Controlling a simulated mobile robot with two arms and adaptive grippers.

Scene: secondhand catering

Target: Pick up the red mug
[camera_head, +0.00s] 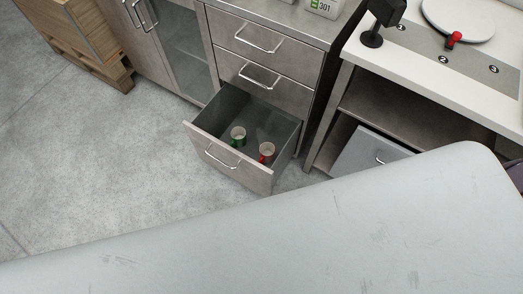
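The red mug (266,152) stands in the open bottom drawer (236,176) of a grey metal cabinet, towards the drawer's right front. A green mug (238,137) stands to its left and slightly farther back in the same drawer. Both mugs look upright, with pale insides seen from above. The drawer front partly hides the lower part of the mugs. Neither of my grippers shows in the head view.
A large light grey scuffed surface (300,240) with a rounded corner fills the foreground. A white-topped bench (430,62) stands right of the cabinet, with a grey box (370,152) below. Pallets (75,40) stand upper left. Open floor (100,170) lies left of the drawer.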

